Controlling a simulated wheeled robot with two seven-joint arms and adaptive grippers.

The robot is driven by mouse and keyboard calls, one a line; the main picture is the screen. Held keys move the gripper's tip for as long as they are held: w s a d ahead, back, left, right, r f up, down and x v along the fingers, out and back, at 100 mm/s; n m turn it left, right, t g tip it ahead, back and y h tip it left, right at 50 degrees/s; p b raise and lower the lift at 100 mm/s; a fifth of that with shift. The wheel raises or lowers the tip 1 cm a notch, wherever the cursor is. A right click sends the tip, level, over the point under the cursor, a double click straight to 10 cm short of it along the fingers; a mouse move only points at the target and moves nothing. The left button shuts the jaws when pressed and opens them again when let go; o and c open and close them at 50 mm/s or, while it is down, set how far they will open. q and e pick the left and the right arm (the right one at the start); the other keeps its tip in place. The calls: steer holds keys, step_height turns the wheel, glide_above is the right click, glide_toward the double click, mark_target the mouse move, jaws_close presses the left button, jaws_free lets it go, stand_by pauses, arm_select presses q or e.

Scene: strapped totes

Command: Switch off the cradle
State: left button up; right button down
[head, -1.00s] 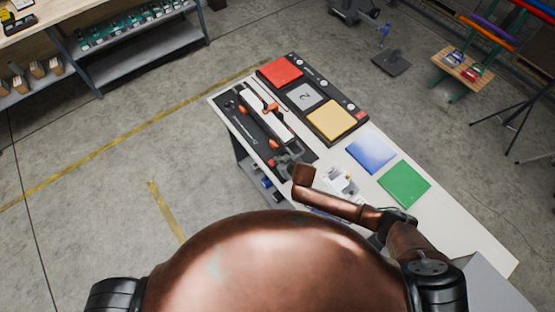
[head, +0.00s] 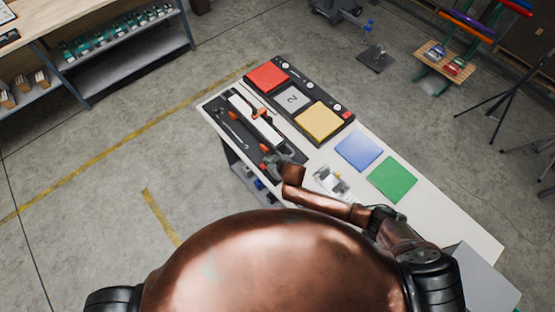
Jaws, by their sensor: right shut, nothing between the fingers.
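I cannot tell for certain which part is the cradle. A dark base holding a long white bar (head: 267,130) with an orange clamp (head: 258,113) lies along the left side of the table. Beside it is a dark panel carrying a red pad (head: 267,77), a grey pad marked 2 (head: 292,98) and a yellow pad (head: 320,121), with small round knobs (head: 337,106) along its right edge. My right gripper (head: 270,161) is shut and empty over the near end of the white bar's base, close to small orange parts; contact is unclear. My left gripper is out of view.
The white table (head: 440,222) also bears a blue pad (head: 358,151), a green pad (head: 392,180) and a small white device (head: 332,181) beside my right arm. Shelving (head: 130,70) stands at upper left. The table's right end is bare.

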steer(key=w+d+b+v, duration=0.1)
steer(key=v, duration=0.9)
steer(key=shift+s+r, duration=0.15)
steer(key=shift+r, duration=0.1)
steer(key=shift+f, duration=0.1)
